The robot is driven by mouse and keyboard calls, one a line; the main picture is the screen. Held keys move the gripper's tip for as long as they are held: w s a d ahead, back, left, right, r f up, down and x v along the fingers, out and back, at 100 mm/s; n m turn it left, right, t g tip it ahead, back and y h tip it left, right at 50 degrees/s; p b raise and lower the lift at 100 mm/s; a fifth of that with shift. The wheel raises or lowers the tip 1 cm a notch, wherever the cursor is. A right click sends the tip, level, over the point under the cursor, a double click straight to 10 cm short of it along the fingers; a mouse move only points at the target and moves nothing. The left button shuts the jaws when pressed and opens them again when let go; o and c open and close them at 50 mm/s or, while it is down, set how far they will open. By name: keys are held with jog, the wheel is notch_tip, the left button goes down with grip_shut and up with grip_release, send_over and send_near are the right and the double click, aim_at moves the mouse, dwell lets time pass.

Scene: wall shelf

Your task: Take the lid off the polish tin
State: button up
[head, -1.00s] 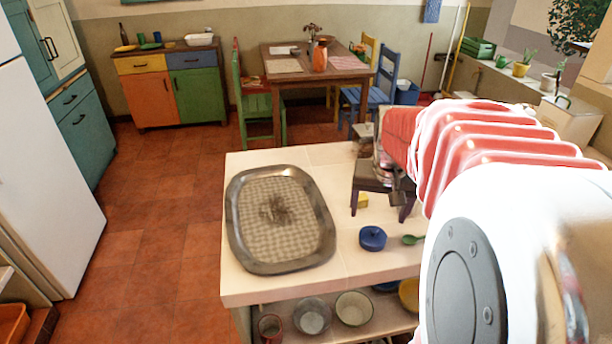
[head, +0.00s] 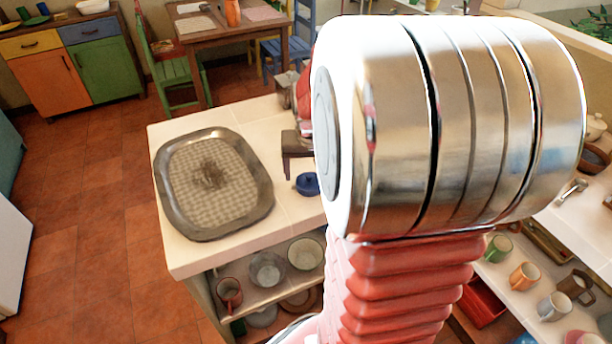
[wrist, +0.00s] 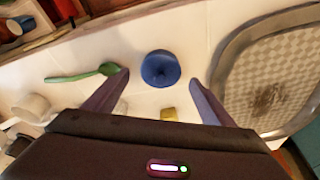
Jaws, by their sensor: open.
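The polish tin (head: 307,184) is small, round and blue, with a knobbed lid on it, and stands on the pale counter (head: 185,255). In the wrist view the tin (wrist: 160,69) appears between the tips of my gripper's two purple fingers. My gripper (wrist: 158,78) is open and empty. I cannot tell its exact height over the tin. In the head view, one dark finger shows just left of the tin; my arm hides the rest of the gripper and the counter to the right.
A metal tray (head: 165,205) with a checked mat fills the counter's left part. In the wrist view a green spoon (wrist: 85,75) lies left of the tin and a yellow block (wrist: 168,114) lies below it. Mugs and bowls (head: 268,270) stand on the shelf under the counter.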

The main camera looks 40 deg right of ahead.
aim_at(309, 177)
jog(key=shift+x, duration=0.85)
jog(key=shift+c, duration=0.3)
jog(key=c, duration=1.3)
jog(key=shift+r, duration=0.1)
jog(key=shift+c, duration=0.2)
jog(key=shift+r, duration=0.2)
grip_shut()
notch_tip(309, 177, up, 10)
jog(key=shift+f, duration=0.25)
